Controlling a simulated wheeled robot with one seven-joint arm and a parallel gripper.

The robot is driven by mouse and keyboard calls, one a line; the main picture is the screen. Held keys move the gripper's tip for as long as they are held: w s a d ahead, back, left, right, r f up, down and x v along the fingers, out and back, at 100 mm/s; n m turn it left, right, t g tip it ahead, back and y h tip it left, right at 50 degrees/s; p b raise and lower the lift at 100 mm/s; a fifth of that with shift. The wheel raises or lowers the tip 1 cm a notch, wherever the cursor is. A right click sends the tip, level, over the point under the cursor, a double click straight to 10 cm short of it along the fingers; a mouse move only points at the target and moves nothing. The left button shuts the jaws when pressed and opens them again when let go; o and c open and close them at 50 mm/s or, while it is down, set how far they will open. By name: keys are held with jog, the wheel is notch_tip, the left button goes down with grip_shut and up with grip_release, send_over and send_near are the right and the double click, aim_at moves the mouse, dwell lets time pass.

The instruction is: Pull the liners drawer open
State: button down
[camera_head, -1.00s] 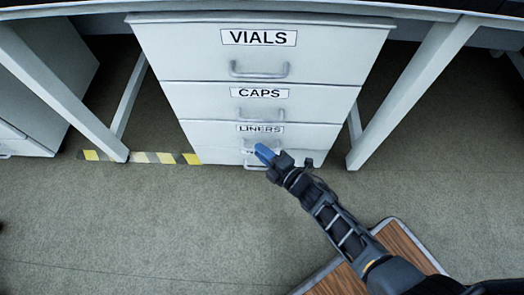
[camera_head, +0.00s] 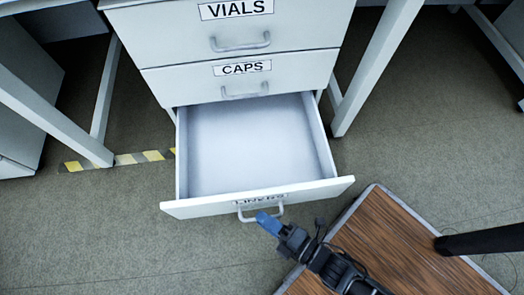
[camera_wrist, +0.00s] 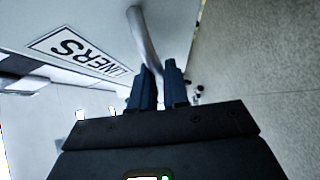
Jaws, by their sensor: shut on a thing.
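The liners drawer (camera_head: 185,209) is the lowest in a white cabinet and stands well out from it. Its inside is pale and looks empty. Its front carries a LINERS label (camera_head: 260,199), which also shows upside down in the wrist view (camera_wrist: 75,52). My gripper (camera_head: 268,221) is at the drawer's grey bar handle (camera_head: 246,217). In the wrist view my gripper (camera_wrist: 160,84) is shut on the handle (camera_wrist: 143,38), with the bar running between the dark fingers. Part of the handle is hidden by the fingers.
Above are the shut VIALS drawer (camera_head: 300,28) and the shut CAPS drawer (camera_head: 305,70). White table legs (camera_head: 372,75) flank the cabinet. Yellow and black tape (camera_head: 130,159) lies on the floor at left.

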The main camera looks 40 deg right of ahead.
jog(key=shift+s+a, duration=0.75)
jog(key=shift+s, duration=0.25)
jog(key=shift+s+a, duration=0.7)
jog(key=shift+s, duration=0.25)
jog(key=c, duration=1.2)
grip_release()
jog(key=shift+p+v, duration=0.6)
jog(key=shift+v, duration=3.3)
